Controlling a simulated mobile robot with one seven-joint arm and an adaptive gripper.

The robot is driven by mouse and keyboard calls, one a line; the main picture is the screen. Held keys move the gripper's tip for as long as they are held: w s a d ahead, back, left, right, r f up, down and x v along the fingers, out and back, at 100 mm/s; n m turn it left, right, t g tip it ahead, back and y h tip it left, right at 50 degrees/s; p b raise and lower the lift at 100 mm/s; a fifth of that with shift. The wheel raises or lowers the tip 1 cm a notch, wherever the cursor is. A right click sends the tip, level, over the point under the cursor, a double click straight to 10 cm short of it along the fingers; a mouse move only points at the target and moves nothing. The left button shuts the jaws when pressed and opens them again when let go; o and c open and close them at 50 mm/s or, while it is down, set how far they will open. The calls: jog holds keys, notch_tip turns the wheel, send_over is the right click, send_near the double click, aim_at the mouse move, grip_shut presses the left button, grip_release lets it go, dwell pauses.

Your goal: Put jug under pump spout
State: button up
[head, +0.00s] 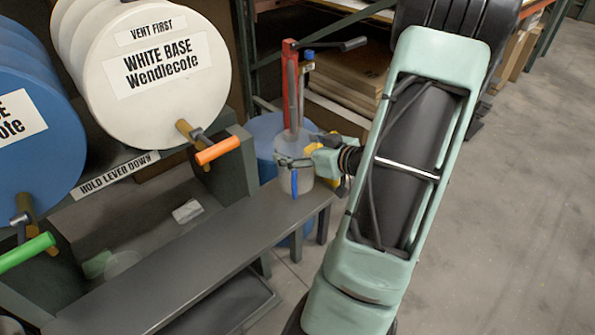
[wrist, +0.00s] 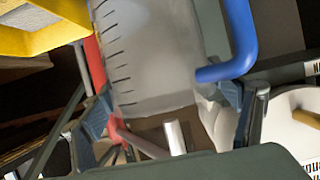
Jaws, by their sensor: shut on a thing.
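The jug (head: 304,181) is a pale, translucent vessel with a blue handle (head: 294,184), upright by the far end of the dark bench. It fills the upper middle of the wrist view (wrist: 155,50), with black measuring marks. My gripper (head: 309,163) is shut on the jug, with a finger on each side; the fingers also show in the wrist view (wrist: 165,118). The red hand pump (head: 290,85) stands at the blue drum just behind the jug. Its spout is hard to make out. I cannot tell whether the jug touches the bench.
The dark bench (head: 205,255) runs from lower left to the jug. The blue pump drum (head: 265,135) is behind. Open floor (head: 520,220) lies right.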

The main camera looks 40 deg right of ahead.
jog(key=shift+f+b, duration=0.8)
jog(key=shift+f, duration=1.4)
jog(key=shift+f, duration=0.2)
jog(key=o, duration=1.6)
jog(key=shift+r, duration=0.1)
jog(key=shift+s+r, duration=0.1)
jog(key=shift+r, duration=0.1)
jog(key=p+v, duration=0.3)
jog(key=v, duration=0.8)
jog(key=shift+s, duration=0.4)
